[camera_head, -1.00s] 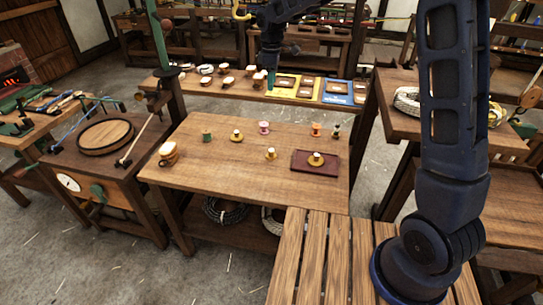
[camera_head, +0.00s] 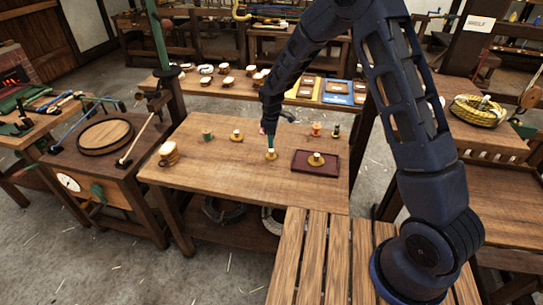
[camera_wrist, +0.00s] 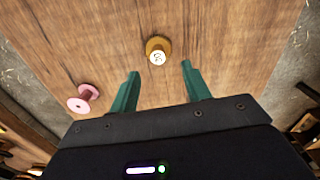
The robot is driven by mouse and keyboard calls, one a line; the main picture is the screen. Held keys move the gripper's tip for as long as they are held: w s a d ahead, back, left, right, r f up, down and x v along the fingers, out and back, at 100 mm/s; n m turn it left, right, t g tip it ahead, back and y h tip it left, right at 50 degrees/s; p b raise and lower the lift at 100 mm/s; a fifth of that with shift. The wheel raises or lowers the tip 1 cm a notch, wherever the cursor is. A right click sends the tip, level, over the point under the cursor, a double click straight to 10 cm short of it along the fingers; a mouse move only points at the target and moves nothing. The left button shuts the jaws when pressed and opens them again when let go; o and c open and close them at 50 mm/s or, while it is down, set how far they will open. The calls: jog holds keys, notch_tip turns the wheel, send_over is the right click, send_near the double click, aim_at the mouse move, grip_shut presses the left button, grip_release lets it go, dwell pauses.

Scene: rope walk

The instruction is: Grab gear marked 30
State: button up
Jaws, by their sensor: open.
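A small brass-coloured gear piece (camera_head: 271,155) with a white top stands upright on the wooden table (camera_head: 220,170). In the wrist view this piece (camera_wrist: 157,48) has dark digits on its white top, turned and too small to read surely. My gripper (camera_head: 270,142) is just above or behind it, pointing down. In the wrist view the green fingers of my gripper (camera_wrist: 160,70) are apart and empty, with the piece just beyond their tips. Similar brass pieces stand at the left (camera_head: 237,136) and on a dark red tray (camera_head: 300,168); their markings cannot be read.
A pink spool (camera_wrist: 83,98) stands left of the fingers in the wrist view. A green spool (camera_head: 207,135), an orange spool (camera_head: 316,129) and a small dark piece (camera_head: 336,132) stand along the table's back.

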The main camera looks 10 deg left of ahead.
aim_at(271, 150)
jog(key=shift+w+f, duration=0.15)
jog(key=shift+f, duration=3.65)
jog(key=c, duration=0.8)
